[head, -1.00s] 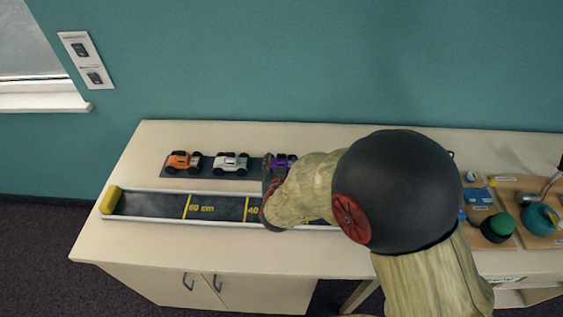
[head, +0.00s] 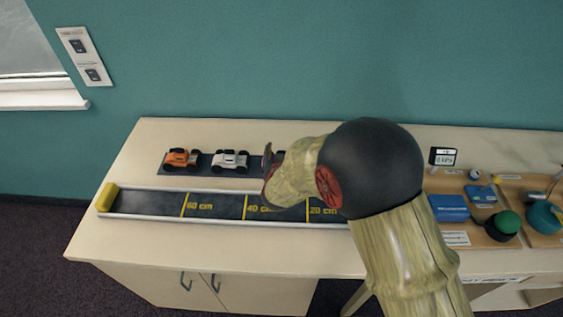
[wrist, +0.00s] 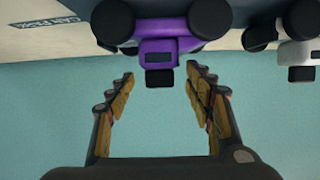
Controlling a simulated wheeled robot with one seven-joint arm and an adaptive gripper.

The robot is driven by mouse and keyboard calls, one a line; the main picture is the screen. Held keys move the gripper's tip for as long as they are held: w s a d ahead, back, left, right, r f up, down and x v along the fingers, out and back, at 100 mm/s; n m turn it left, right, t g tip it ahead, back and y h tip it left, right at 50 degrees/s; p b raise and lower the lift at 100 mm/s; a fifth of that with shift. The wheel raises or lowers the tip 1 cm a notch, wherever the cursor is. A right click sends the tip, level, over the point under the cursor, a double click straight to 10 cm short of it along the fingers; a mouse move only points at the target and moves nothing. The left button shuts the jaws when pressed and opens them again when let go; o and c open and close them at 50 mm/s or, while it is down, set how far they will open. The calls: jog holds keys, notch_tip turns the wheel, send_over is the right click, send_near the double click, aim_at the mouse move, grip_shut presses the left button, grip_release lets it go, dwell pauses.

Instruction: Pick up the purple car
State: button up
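The purple car (wrist: 168,48) with dark wheels shows at the top middle of the wrist view, just beyond my fingertips and roughly centred between them. In the head view my gripper (head: 268,162) is at the right end of the dark car strip, and my arm hides the purple car there. Whether a finger touches the car cannot be told.
A white car (head: 230,159) and an orange car (head: 180,159) stand to the left on the dark strip (head: 205,168). A marked track (head: 150,204) lies in front. A small display (head: 443,157), blue box (head: 449,208) and green-topped device (head: 507,222) are at right.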

jog(key=shift+c, duration=1.2)
grip_shut()
